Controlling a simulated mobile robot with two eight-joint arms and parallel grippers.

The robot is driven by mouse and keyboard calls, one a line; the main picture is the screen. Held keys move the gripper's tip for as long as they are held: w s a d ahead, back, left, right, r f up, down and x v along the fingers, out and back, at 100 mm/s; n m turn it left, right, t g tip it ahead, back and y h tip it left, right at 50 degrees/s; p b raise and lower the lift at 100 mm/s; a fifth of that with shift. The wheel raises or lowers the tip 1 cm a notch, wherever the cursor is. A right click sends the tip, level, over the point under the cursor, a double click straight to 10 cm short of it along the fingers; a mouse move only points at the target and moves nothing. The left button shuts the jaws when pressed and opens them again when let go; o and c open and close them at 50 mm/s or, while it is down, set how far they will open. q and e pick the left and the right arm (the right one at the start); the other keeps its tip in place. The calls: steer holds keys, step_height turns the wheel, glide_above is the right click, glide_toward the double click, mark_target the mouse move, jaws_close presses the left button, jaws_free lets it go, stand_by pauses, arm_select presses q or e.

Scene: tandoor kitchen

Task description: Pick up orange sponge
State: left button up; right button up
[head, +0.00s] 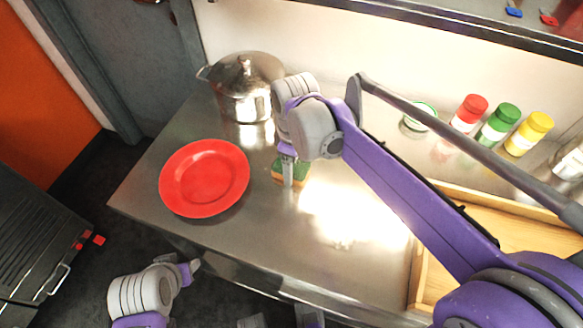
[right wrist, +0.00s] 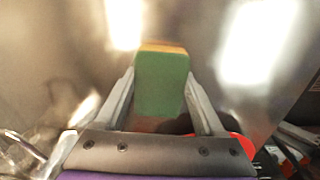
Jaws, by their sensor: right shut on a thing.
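The sponge, green with an orange-yellow layer, sits on or just above the steel counter (head: 245,215) in the head view; its visible part (head: 277,170) is partly covered by my right gripper. My right gripper (head: 289,174) points down and is shut on the sponge. In the right wrist view the sponge (right wrist: 161,86) stands between the two fingers of the right gripper (right wrist: 160,92), touched on both sides. I cannot tell whether the sponge is clear of the counter. My left gripper (head: 190,268) is low at the left, off the counter's front edge; its fingers are too small to judge.
A red plate (head: 204,178) lies left of the sponge. A lidded steel pot (head: 243,95) stands behind it. Bottles with red (head: 473,103), green (head: 507,112) and yellow (head: 541,121) caps stand along the wall. A wooden tray (head: 418,275) is at the right, under my right arm.

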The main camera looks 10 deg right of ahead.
mark_target(294, 166)
steer(key=shift+c, duration=1)
steer(key=shift+r, duration=0.15)
step_height(294, 166, up, 10)
steer(key=shift+f+p, duration=0.1)
steer(key=shift+p, duration=0.4)
steer(key=o, duration=0.6)
steer(key=c, duration=0.5)
